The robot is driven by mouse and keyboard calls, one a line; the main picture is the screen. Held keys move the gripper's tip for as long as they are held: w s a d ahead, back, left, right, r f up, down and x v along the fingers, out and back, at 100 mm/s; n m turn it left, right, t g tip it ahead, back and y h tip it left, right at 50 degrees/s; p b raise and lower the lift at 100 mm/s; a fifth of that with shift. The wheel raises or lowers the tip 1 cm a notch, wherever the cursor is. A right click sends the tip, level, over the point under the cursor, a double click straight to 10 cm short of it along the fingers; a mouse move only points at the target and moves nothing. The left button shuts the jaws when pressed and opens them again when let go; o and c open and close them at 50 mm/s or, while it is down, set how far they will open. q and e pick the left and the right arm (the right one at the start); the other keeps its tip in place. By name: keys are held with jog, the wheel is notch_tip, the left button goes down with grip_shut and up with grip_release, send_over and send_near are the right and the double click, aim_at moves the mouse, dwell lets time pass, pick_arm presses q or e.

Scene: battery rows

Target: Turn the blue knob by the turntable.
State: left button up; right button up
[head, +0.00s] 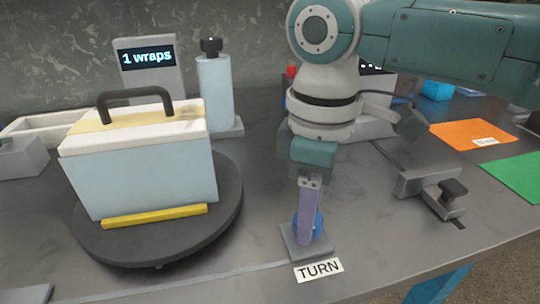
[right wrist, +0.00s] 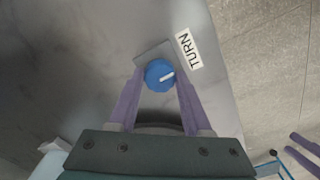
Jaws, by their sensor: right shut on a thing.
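The blue knob (head: 318,226) stands on a small grey base (head: 296,247) at the front of the table, with a TURN label (head: 318,270) beside it. The dark round turntable (head: 170,250) is to the left and carries a light blue box (head: 150,175) with a cream top, a dark handle and a yellow strip.
A display reading "1 wraps" (head: 148,58) and a blue bottle (head: 214,90) stand behind the turntable. A grey clamp-like fixture (head: 430,188) sits right of my gripper. Orange (head: 470,134) and green (head: 520,172) sheets lie farther right. The table's front edge is close to the knob.

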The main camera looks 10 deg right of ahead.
grip_shut()
jog(key=shift+r+m+p, duration=0.2)
jog(key=shift+m+p, duration=0.3)
jog(key=shift+p, duration=0.35)
jog(key=m+p, duration=0.3)
jog(key=shift+a+r+p, duration=0.1)
jog(key=shift+p, duration=0.3)
jog(key=m+p, duration=0.2)
jog(key=m, duration=0.1)
jog(key=shift+m, duration=0.3)
jog(key=shift+f+m+p, duration=0.15)
jog(key=shift+m+p, duration=0.4)
jog(key=shift+m, duration=0.45)
jog(key=shift+f+m+p, duration=0.1)
jog(key=shift+m+p, duration=0.4)
jog(key=shift+m, duration=0.5)
